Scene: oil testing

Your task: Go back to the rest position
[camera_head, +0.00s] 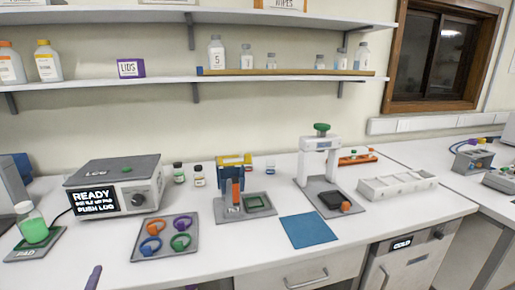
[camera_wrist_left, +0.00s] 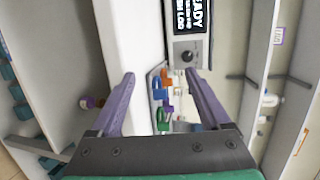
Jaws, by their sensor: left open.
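My left gripper (camera_wrist_left: 160,76) shows its two purple fingers spread wide apart with nothing between them, above the bench's front edge. In the head view only one purple fingertip of it (camera_head: 94,277) shows at the bottom left, in front of the grey tray (camera_head: 165,254) of coloured rings. My right gripper shows in neither view.
A logger box (camera_head: 115,185) reads READY, with a green-filled bottle (camera_head: 32,226) on a pad to its left. A blue mat (camera_head: 310,230), a press stand (camera_head: 320,165) and a white divided tray (camera_head: 398,186) stand right. Shelves (camera_head: 120,82) hang behind.

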